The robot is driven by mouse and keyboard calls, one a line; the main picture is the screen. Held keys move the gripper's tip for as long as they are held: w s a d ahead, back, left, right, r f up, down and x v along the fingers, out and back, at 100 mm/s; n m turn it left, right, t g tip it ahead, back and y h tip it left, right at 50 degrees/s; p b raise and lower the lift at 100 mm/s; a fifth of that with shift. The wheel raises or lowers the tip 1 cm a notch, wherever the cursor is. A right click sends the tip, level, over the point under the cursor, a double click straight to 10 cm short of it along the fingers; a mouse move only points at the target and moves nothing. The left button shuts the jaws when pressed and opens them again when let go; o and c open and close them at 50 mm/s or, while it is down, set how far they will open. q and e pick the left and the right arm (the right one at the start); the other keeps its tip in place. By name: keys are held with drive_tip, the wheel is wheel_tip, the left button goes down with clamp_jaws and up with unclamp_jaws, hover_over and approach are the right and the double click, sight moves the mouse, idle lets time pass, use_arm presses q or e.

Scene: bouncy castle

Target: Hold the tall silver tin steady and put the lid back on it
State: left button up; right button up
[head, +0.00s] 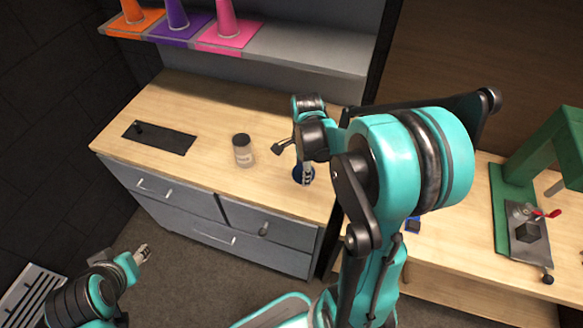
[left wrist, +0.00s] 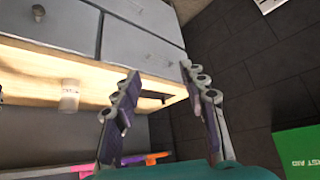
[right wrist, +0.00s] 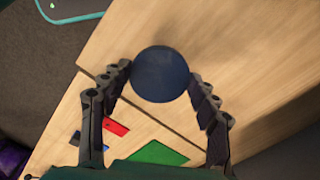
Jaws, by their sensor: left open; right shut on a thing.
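The silver tin (head: 243,152) stands upright on the wooden counter, with a pale label and a dark top; I cannot tell whether that top is an open mouth. It also shows in the left wrist view (left wrist: 70,97). My right gripper (head: 307,174) is shut on a round dark blue lid (right wrist: 161,74), to the right of the tin and apart from it. The lid's edge shows in the head view (head: 298,176). My left gripper (head: 145,250) is open and empty, in front of the drawers and away from the tin; its fingers are spread in the left wrist view (left wrist: 161,70).
A dark mat (head: 160,138) with a small black knob lies left of the tin. Orange, purple and pink cones stand on the shelf (head: 300,68) behind. A green press (head: 515,175) stands on the right bench. Drawers (head: 180,205) front the counter. Counter around the tin is clear.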

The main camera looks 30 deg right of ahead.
use_arm(q)
wheel_tip(320, 180, up, 2)
drive_tip(key=shift+r+p, duration=0.1)
drive_tip(key=shift+p, duration=0.75)
use_arm(e)
drive_tip(key=s+d+r, duration=0.3)
drive_tip(key=s+r, duration=0.1)
drive_tip(key=s, duration=0.2)
drive_tip(key=shift+s+d+r, duration=0.15)
drive_tip(key=shift+d+r, duration=0.05)
drive_tip(key=shift+d, duration=0.2)
